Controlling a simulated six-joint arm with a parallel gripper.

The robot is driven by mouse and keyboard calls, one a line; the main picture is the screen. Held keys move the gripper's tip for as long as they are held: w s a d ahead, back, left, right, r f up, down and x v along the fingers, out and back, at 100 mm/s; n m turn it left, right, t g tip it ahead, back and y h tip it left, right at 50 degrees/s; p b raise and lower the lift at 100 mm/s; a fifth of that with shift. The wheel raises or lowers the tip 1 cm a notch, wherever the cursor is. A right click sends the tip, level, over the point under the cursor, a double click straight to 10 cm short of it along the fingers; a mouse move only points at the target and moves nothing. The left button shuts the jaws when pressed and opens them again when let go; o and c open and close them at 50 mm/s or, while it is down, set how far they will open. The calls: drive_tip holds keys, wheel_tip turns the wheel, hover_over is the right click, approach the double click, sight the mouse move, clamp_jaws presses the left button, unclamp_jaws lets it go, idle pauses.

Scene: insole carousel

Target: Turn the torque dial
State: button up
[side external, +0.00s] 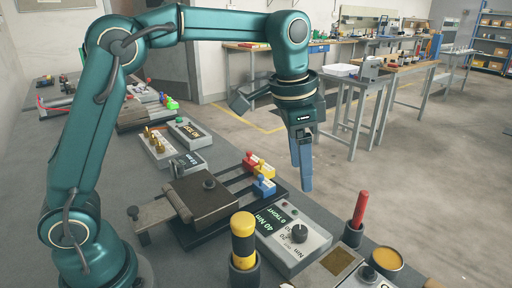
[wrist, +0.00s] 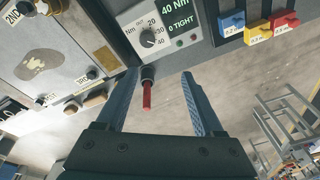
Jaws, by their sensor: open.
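The torque dial is a dark round knob (side external: 299,233) on a light grey box (side external: 312,250) near the bench's front edge. The box has a display reading 40 Nm and 0 TIGHT. In the wrist view the dial (wrist: 147,38) sits near the top, with 20, 30 and 40 marked beside it. My gripper (side external: 303,185) points down above the box, apart from the dial. In the wrist view my gripper (wrist: 160,76) is open and its fingers hold nothing. The red handle shows between them, further off.
A red-handled tool (side external: 359,208) stands in a dark holder beside the box. A yellow-and-black handle (side external: 243,238) stands upright at the front. Blue, yellow and red blocks (side external: 262,178) sit behind the box. A dark press-like plate (side external: 204,196) lies to the left. The air around my gripper is clear.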

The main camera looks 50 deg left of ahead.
drive_tip(key=g, duration=0.2)
hover_over(299, 229)
drive_tip(key=shift+m, duration=0.4)
wheel_tip(299, 229, down, 8)
drive_tip(key=shift+r, duration=0.15)
drive_tip(key=shift+f, duration=2.5)
clamp_jaws()
